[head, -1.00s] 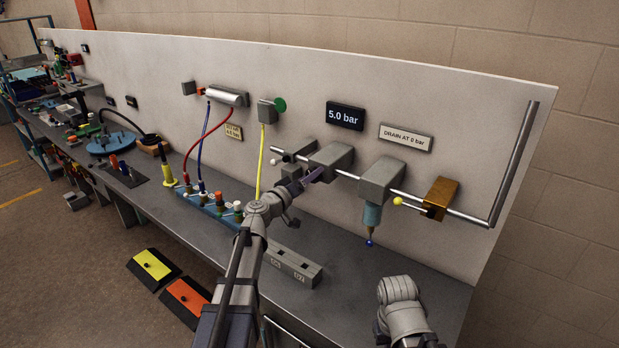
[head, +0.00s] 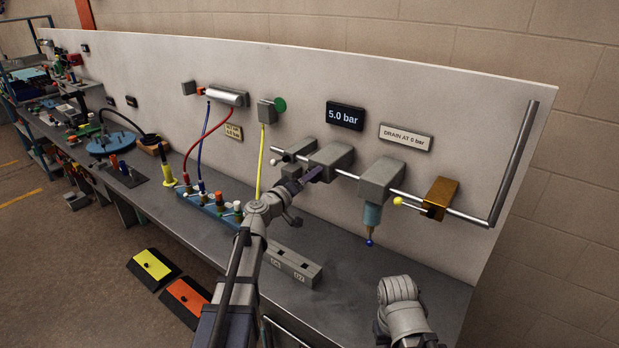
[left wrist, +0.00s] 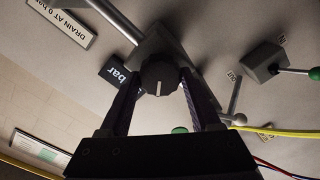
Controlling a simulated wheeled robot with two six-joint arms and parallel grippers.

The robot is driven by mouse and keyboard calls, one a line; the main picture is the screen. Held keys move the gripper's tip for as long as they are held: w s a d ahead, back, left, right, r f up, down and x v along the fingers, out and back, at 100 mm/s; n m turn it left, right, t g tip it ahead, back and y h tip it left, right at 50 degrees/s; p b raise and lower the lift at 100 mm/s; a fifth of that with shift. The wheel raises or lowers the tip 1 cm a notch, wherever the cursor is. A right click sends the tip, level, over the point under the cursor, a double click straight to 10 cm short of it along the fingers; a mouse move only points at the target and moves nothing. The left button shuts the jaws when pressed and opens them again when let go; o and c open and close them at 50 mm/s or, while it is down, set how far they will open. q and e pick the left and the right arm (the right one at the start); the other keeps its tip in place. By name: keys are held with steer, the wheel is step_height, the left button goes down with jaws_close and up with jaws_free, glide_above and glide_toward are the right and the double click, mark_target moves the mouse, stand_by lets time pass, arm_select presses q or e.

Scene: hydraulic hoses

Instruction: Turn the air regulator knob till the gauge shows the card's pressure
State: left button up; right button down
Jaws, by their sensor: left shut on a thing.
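The air regulator is a grey block (head: 332,160) on the pipe along the white panel. Its round black knob (left wrist: 160,78) has a white pointer line and faces the left wrist camera. My left gripper (left wrist: 161,80) is shut on the knob, one finger on each side. In the head view the left gripper (head: 315,173) hides the knob. The black gauge display (head: 345,116) above reads 5.0 bar. A small cream card (head: 233,131) hangs further left; its figure is too small to read surely. My right gripper is out of view.
A grey filter block with a blue bowl (head: 372,215) and a brass valve with a yellow-tipped lever (head: 440,198) sit right on the pipe. A sign (head: 405,138) reads DRAIN AT 0 bar. A grey two-hole block (head: 292,264) stands on the bench below.

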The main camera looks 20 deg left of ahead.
arm_select(q)
steer(key=shift+n, duration=2.1)
steer(key=o, duration=1.4)
steer(key=v, duration=0.7)
steer(key=shift+s+a, duration=0.2)
steer(key=shift+s, duration=0.15)
